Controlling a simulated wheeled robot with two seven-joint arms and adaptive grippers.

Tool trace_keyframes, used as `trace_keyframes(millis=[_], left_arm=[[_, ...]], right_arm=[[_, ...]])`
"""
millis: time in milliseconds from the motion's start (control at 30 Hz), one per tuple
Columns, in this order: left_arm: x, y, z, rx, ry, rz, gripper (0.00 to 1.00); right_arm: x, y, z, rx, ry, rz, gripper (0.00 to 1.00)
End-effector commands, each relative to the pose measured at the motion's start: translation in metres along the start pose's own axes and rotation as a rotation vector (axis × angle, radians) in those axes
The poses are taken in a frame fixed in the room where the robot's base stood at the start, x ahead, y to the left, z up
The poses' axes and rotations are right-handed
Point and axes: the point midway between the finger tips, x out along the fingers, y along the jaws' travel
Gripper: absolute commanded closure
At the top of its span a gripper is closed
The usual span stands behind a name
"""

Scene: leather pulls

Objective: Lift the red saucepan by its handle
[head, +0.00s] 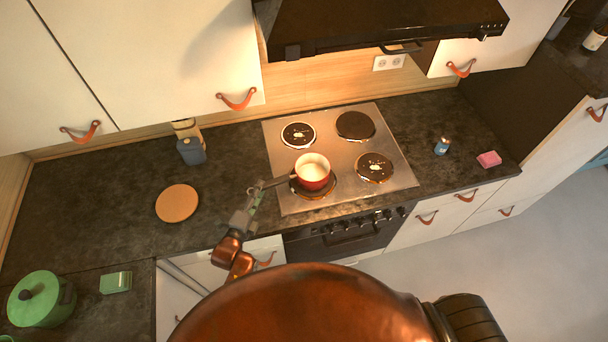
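The red saucepan (313,174) has a pale inside and is upright over the front left burner (318,195) of the steel hob. I cannot tell whether its base touches the burner. Its dark handle (281,181) points left, past the hob's left edge. My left gripper (261,189) is at the outer end of this handle, coming from the lower left. The fingers are small and overlap the handle end, so I cannot tell whether they are closed on it. My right gripper is not in view.
The hob (346,142) has other burners free. A round wooden board (177,203) lies on the dark counter to the left. A green pot (41,299) and green box (115,282) are at lower left. A range hood (375,25) hangs above. A pink sponge (489,159) lies at right.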

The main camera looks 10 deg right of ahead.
Motion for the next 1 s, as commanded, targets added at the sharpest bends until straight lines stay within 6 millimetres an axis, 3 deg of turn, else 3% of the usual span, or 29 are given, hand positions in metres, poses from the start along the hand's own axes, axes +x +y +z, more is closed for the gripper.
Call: trace_keyframes(millis=[67, 567, 1000], left_arm=[[-0.0003, 0.0004, 0.0, 0.0, 0.0, 0.001, 0.66], [-0.0008, 0.0005, 0.0003, 0.0, -0.001, 0.001, 1.0], [-0.0004, -0.0014, 0.0002, -0.001, 0.0, -0.003, 1.0]], right_arm=[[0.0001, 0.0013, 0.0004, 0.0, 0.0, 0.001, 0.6], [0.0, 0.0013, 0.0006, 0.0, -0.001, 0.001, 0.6], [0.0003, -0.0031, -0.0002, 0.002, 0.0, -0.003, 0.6]])
